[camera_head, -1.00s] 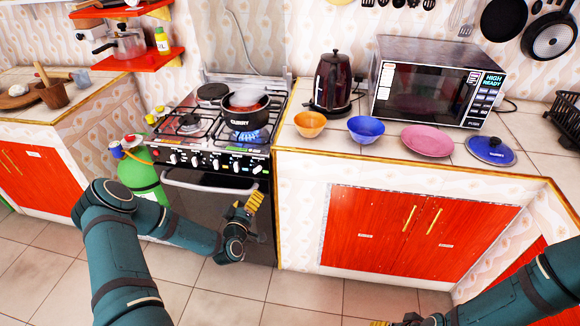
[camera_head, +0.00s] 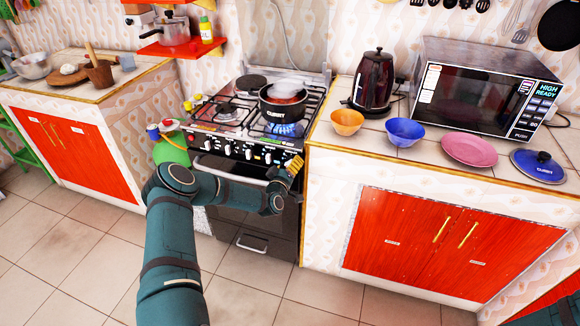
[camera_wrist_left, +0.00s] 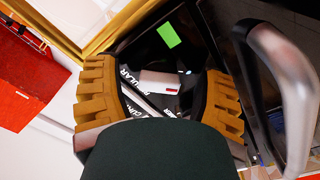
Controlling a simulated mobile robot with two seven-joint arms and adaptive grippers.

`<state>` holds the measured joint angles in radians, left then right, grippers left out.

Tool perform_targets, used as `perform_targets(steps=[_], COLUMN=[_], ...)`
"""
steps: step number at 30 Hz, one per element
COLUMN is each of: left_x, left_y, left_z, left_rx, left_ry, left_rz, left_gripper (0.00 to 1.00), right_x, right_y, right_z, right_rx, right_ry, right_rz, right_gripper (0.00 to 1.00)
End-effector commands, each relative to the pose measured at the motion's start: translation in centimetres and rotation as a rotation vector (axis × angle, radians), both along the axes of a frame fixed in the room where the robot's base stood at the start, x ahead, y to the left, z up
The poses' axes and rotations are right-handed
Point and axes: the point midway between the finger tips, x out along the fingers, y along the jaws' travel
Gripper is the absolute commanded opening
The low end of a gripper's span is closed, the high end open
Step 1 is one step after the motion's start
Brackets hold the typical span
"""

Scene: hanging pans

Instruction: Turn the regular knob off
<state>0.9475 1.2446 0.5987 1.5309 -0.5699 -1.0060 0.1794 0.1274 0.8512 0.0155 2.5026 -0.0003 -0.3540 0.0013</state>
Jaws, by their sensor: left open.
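The gas stove (camera_head: 226,200) has a row of white knobs (camera_head: 248,154) on its dark front panel. A blue flame (camera_head: 285,129) burns under the black pot (camera_head: 283,109) on the front right burner. My left gripper (camera_head: 293,168) is in front of the panel's right end. In the left wrist view, that gripper (camera_wrist_left: 160,78) is open, and a white knob with a red mark (camera_wrist_left: 160,82) shows between its yellow fingers, apparently untouched. Which knob is labelled regular cannot be read. My right gripper is out of view.
The oven handle (camera_wrist_left: 290,95) is close beside the right finger in the left wrist view. The counter edge (camera_head: 330,150) and red cupboard (camera_head: 440,250) are right of the stove. A green gas bottle (camera_head: 170,148) stands at its left.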

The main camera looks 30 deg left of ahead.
Motion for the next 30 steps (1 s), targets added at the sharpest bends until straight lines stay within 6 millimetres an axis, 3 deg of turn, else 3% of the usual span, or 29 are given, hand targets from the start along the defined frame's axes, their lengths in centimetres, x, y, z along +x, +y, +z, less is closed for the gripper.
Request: perform_targets(steps=[11, 15, 17, 30], left_x=[0.42, 0.41, 0.41, 0.48], left_y=[0.06, 0.06, 0.05, 0.03], left_z=[0.00, -0.01, 0.00, 0.06], left_rx=[-0.001, -0.001, -0.001, 0.031], left_ry=[0.000, 0.000, 0.000, 0.006], left_rz=[-0.001, -0.001, -0.001, -0.001], left_gripper=[0.68, 0.19, 0.02, 0.01], right_x=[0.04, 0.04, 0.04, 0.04], right_y=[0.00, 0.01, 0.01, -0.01], right_z=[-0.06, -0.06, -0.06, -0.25], right_rx=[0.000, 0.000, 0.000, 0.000], right_ry=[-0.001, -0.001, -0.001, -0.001], right_rz=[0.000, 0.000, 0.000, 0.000], right_gripper=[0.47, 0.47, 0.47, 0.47])
